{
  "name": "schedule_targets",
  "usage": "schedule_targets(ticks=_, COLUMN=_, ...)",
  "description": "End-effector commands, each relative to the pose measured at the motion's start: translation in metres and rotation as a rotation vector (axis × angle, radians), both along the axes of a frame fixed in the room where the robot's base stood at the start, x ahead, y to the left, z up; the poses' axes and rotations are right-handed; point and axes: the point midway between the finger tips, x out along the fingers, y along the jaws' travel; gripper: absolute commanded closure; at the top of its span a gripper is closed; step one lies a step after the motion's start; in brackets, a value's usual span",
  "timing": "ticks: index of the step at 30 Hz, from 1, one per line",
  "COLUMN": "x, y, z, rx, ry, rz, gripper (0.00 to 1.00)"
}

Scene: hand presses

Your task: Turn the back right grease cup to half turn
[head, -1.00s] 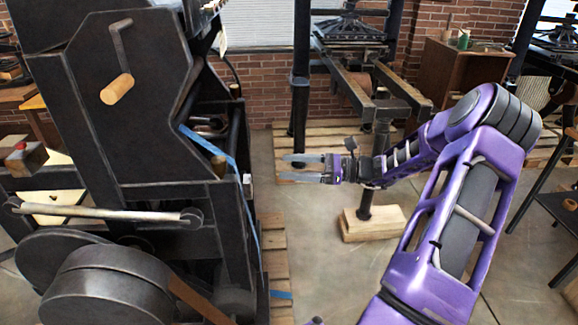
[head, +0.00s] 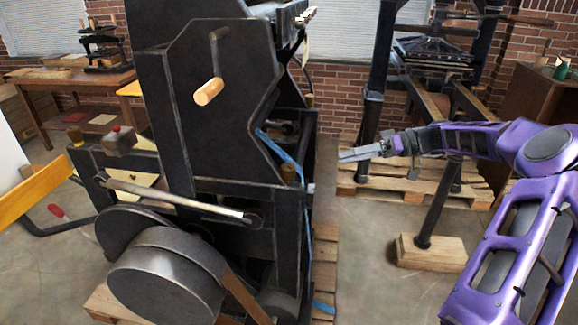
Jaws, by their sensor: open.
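The black press (head: 225,130) stands at centre left. Small brass-coloured cups, which look like the grease cups, sit on its frame. The one at the back right (head: 309,101) is small, on top of the far right post. A nearer right one (head: 288,173) sits by the blue strap, and a left one (head: 75,135) sits on the left side. Any other cup is hidden behind the press body. My gripper (head: 345,155) is open and empty, pointing left, right of the press in the picture and touching nothing visible. The turn position of the cups is too small to tell.
A crank with a wooden handle (head: 208,92) sticks out of the press side. A blue strap (head: 307,215) hangs along its right edge. A black stand on a wooden block (head: 432,252) and another press on a pallet (head: 400,185) are at right. Floor between is clear.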

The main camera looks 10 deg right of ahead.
Motion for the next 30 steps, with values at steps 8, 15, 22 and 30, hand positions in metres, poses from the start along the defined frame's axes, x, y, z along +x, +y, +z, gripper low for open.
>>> schedule_targets(ticks=8, x=0.014, y=-0.008, z=0.015, rx=-0.225, ry=-0.532, rz=0.209, gripper=0.21)
schedule_targets(ticks=15, x=0.018, y=-0.004, z=0.015, rx=-0.269, ry=-0.642, rz=0.257, gripper=0.21)
schedule_targets(ticks=22, x=0.026, y=0.031, z=0.001, rx=-0.265, ry=-0.639, rz=0.257, gripper=0.21)
schedule_targets(ticks=30, x=0.039, y=0.085, z=-0.022, rx=-0.264, ry=-0.638, rz=0.257, gripper=0.21)
